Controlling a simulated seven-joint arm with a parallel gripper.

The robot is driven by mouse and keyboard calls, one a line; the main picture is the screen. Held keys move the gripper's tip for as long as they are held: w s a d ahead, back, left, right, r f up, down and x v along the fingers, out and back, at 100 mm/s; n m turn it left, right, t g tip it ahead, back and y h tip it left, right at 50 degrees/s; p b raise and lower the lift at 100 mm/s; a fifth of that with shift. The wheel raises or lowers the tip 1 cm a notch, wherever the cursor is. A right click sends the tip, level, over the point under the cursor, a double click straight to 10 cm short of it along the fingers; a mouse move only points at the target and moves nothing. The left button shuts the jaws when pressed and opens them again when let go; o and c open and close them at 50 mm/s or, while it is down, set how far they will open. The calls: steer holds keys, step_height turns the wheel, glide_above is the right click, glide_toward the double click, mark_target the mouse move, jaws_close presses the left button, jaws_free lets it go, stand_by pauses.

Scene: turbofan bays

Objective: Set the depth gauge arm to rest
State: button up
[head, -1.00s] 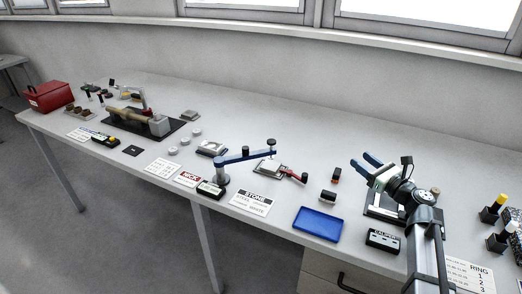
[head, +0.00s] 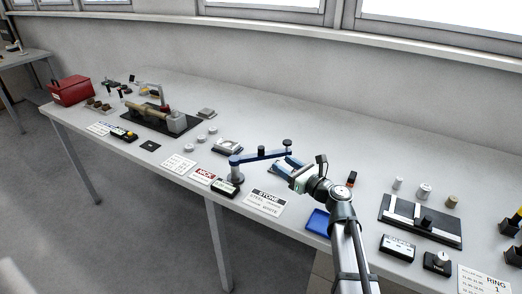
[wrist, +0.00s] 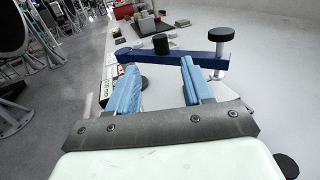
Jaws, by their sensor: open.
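The depth gauge arm (head: 245,158) is a blue bar on a grey post (head: 236,174) in the head view. It reaches right from the post, with a black knob (head: 262,151) midway and a black-capped spindle (head: 287,143) at its far end. In the wrist view the bar (wrist: 190,57) runs across just beyond my fingertips, with the middle knob (wrist: 160,43) between them in the picture and the capped spindle (wrist: 221,34) to the right. My gripper (head: 279,163) is open and empty, near the bar's right part. It also shows in the wrist view (wrist: 158,70). Contact cannot be told.
A STONE card (head: 264,203) and a blue tray (head: 318,221) lie at the front. A black-labelled block (head: 226,188) stands by the post. A caliper plate (head: 420,220) is at right. A grey square piece (head: 228,146) lies behind the arm.

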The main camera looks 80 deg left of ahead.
mark_target(261, 147)
steer(key=x, duration=1.2)
steer(key=shift+w, duration=0.1)
steer(key=shift+d, duration=0.1)
jaws_close()
